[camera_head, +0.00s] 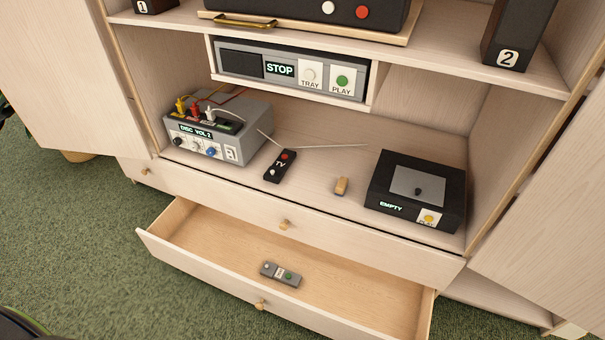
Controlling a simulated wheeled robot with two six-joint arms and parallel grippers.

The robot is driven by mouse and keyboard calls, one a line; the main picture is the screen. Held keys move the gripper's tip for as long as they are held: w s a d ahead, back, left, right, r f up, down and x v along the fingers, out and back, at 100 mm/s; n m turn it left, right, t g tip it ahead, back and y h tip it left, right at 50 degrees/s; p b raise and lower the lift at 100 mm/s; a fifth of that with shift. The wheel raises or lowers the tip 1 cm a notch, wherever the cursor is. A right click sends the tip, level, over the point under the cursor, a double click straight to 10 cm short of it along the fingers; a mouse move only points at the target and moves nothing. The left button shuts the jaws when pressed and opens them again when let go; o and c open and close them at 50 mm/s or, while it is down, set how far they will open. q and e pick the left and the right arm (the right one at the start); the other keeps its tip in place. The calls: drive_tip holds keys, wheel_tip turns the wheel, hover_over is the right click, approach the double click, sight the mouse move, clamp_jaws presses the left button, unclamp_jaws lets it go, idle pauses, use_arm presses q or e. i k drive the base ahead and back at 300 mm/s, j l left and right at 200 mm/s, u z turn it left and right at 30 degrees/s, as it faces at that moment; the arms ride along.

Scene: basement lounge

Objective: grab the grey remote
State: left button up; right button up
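The grey remote (281,274) lies flat in the open lower drawer (345,290), near the middle of its floor. A black remote marked TV (279,166) lies on the shelf above, beside the grey disc box. Neither of my grippers shows in the head view, and nothing touches the grey remote.
The closed upper drawer (225,204) sits just above the open one. On the shelf stand the grey disc box (215,127) with plugged cables, a small wooden piece (341,186) and a black box marked EMPTY (415,188). Cabinet doors (62,75) stand open at both sides.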

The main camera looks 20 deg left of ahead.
sight(280, 274)
drive_tip(key=k+l+u, duration=0.1)
drive_tip(key=u, duration=0.65)
